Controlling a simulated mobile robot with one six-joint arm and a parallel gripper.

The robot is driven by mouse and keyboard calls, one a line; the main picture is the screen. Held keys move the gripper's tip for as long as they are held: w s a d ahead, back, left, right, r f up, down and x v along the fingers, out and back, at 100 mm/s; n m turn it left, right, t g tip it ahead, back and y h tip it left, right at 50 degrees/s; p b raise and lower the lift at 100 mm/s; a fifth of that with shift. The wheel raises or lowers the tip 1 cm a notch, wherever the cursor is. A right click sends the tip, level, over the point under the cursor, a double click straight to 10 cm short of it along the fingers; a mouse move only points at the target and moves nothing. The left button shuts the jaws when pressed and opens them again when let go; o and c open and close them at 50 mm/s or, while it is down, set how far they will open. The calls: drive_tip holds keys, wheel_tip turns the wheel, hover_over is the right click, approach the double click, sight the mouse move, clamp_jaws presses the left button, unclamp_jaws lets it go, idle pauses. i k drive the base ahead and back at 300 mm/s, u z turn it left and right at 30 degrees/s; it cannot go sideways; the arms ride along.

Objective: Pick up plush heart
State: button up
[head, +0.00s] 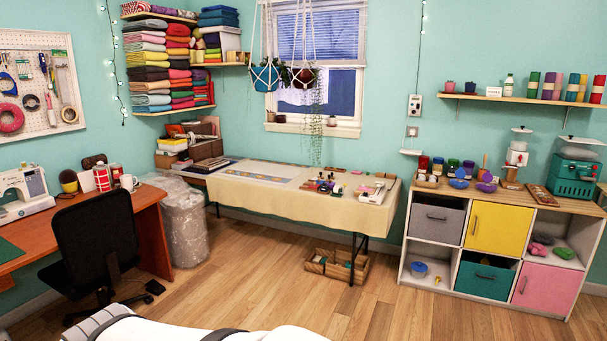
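I cannot make out a plush heart for certain. A small pink soft-looking object (538,249) lies in an open compartment of the white shelf unit (451,272) at the right. A green object (564,253) lies beside it. They are too small to tell their shapes. My gripper is not in view; only a white part of my own body shows along the bottom edge.
A table with a cream cloth (260,182) stands at the back, with a wooden crate (336,265) on the floor beneath. A black chair (93,243) and desk (152,218) stand at the left. The wooden floor (400,315) in front of the shelf unit is clear.

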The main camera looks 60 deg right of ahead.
sight(458, 184)
drive_tip(key=u, duration=0.05)
drive_tip(key=k, duration=0.05)
drive_tip(key=z, duration=3.05)
